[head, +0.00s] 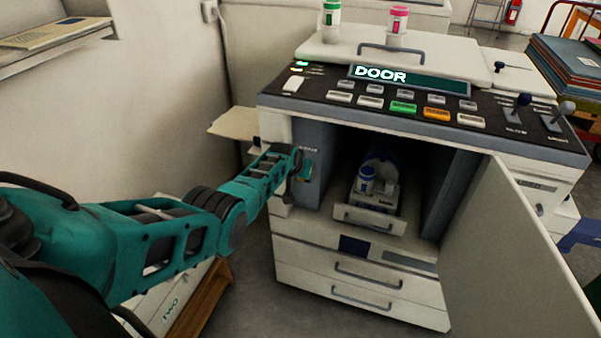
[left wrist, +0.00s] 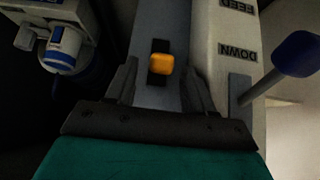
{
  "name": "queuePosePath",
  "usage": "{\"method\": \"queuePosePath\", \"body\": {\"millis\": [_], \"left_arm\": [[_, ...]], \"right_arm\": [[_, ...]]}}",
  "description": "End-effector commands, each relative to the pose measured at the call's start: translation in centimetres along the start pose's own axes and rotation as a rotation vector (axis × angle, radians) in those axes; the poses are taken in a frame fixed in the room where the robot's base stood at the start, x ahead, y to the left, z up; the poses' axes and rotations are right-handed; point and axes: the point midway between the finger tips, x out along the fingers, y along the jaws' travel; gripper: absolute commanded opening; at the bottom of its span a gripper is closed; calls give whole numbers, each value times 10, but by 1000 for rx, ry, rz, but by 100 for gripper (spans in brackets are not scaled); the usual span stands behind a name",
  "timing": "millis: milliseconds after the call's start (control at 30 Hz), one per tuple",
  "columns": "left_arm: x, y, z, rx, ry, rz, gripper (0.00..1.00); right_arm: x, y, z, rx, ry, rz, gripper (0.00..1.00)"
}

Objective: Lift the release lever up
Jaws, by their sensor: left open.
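The copier's door (head: 520,250) stands open. My left gripper (head: 296,165) is at the left post of the opening, beside a small green plate (head: 308,170). In the left wrist view, an orange knob (left wrist: 161,64) sits in a short black slot on the grey post (left wrist: 165,20). It looks like the release lever, but its label is not readable. The open fingers of my left gripper (left wrist: 160,82) are on either side of the knob's line, apart from it as far as I can tell. The gripper hides the knob in the head view. My right gripper is not in view.
A blue-knobbed lever (left wrist: 297,53) stands right of the gripper, by a white panel marked DOWN and FEED. The lit display (head: 380,75) reads DOOR.

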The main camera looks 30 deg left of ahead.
Motion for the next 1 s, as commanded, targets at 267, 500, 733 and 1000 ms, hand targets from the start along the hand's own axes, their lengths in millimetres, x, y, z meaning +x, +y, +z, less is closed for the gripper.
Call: {"method": "queuePosePath", "body": {"millis": [267, 500, 733, 1000], "left_arm": [[-18, 0, -3, 1, 1, 0, 53], [-51, 0, -3, 0, 0, 0, 53], [-82, 0, -2, 1, 1, 0, 53], [-115, 0, 0, 0, 0, 0, 53]], "right_arm": [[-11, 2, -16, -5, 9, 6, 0], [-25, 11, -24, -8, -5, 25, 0], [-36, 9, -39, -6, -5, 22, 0], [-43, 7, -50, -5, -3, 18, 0]]}}
